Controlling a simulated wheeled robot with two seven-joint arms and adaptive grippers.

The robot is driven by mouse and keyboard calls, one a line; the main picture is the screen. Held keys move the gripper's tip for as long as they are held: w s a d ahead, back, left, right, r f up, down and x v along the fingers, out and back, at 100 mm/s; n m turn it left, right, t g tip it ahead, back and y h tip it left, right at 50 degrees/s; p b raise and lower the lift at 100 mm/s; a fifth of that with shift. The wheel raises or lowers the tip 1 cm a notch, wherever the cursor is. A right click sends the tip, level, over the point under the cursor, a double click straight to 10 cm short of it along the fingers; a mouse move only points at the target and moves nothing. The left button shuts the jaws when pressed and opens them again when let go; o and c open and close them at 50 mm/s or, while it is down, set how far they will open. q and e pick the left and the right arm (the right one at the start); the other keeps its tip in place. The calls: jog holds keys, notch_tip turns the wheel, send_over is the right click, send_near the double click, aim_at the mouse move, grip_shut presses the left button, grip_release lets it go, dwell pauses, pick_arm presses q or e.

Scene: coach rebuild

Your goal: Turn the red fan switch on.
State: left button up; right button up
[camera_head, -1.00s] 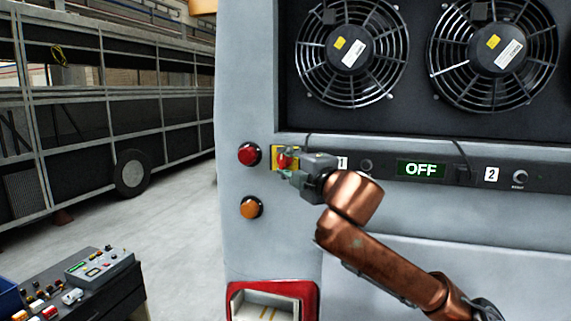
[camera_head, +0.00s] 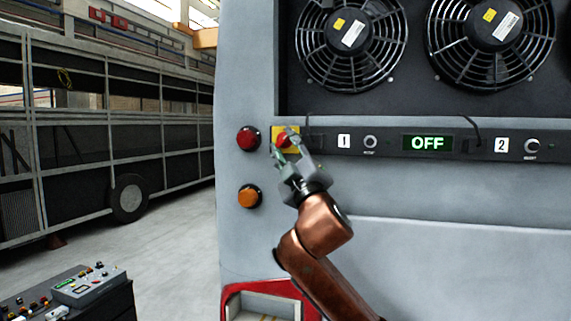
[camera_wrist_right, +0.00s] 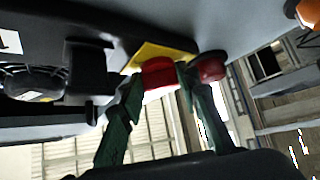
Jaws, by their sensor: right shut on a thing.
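The red fan switch (camera_head: 281,141) sits on a square yellow plate (camera_head: 277,131) on the grey rear panel of the coach. My right gripper (camera_head: 284,143) reaches up to it from below, partly covering the switch and plate. In the right wrist view, the green fingers of the gripper (camera_wrist_right: 159,78) stand on both sides of the red switch (camera_wrist_right: 158,73), shut on it. The display (camera_head: 427,143) on the black strip reads OFF. My left gripper is not in view.
A red light (camera_head: 248,139) is left of the switch, with an orange light (camera_head: 249,196) below it. Right along the strip are knob 1 (camera_head: 370,142) and knob 2 (camera_head: 531,146). Two fans (camera_head: 351,40) are above. A control box (camera_head: 90,287) stands lower left.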

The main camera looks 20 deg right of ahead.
jog(key=m+h+b, duration=0.1)
jog(key=f+m+h+b, duration=0.1)
jog(key=m, duration=0.1)
jog(key=m+t+h+b, duration=0.1)
jog(key=shift+w+a+f, duration=0.15)
jog(key=shift+w+a, duration=0.15)
jog(key=shift+a, duration=0.05)
jog(key=m+h+b, duration=0.1)
jog(key=m+h, duration=0.4)
jog(key=shift+a+m, duration=0.1)
jog(key=shift+m, duration=0.2)
jog(key=m+h, duration=0.2)
jog(key=m, duration=0.1)
jog(key=shift+r+h, duration=0.25)
jog(key=shift+h, duration=0.15)
jog(key=shift+r+m+g+h, duration=0.1)
jog(key=shift+m+g+h, duration=0.5)
jog(key=shift+m+h, duration=0.65)
jog(key=shift+r+m+g+h, duration=0.1)
jog(key=shift+m+g+h, duration=0.5)
jog(key=shift+m+h, duration=0.65)
jog(key=shift+s+m, duration=0.15)
jog(key=shift+m, duration=0.35)
jog(key=o, duration=1.2)
jog(key=shift+c, duration=0.2)
